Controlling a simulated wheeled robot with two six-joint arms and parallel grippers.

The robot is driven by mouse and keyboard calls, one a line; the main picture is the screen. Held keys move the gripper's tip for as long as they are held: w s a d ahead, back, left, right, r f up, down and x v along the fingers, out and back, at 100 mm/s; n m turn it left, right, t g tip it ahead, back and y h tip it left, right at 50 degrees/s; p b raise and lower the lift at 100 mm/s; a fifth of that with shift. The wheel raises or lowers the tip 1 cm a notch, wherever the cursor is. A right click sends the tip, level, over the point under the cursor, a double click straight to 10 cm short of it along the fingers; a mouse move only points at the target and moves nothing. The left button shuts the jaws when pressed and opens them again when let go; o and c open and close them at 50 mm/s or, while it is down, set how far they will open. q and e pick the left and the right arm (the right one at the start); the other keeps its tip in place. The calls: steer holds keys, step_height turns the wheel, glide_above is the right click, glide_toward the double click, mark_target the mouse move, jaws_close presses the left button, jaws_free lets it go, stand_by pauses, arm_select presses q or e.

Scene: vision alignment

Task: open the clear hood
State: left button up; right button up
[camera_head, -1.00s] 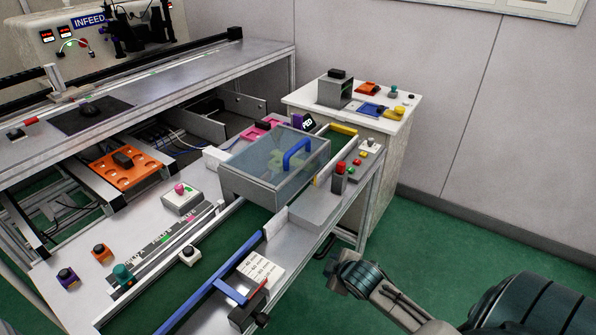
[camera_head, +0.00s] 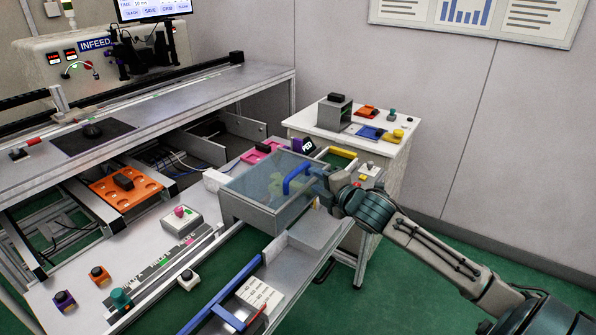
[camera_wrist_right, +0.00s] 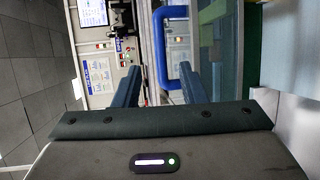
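The clear hood (camera_head: 262,172) is a see-through bluish lid lying shut on a grey box frame on the lower bench. Its blue handle (camera_head: 289,184) stands up at the hood's right side. My right gripper (camera_head: 318,181) is just right of the handle, coming in from the right. In the right wrist view, the gripper (camera_wrist_right: 161,74) has its two fingers wide apart, with nothing clasped. The blue handle (camera_wrist_right: 158,45) shows there between and ahead of the fingers. Contact with it cannot be told. My left gripper is not in view.
A white side table (camera_head: 372,142) with a grey block and coloured parts stands behind the hood. The raised bench (camera_head: 190,88) is at the left. Buttons, a blue bar (camera_head: 222,292) and a label card lie nearer. My right forearm covers part of the bench's right edge.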

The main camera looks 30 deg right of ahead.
mark_target(300, 172)
steer(key=w, duration=0.3)
steer(key=w+f+p, duration=0.1)
steer(key=w, duration=0.2)
steer(key=w+f, duration=0.1)
steer(key=w, duration=0.2)
steer(key=shift+w+p, duration=0.2)
steer(key=shift+p, duration=0.15)
jaws_close()
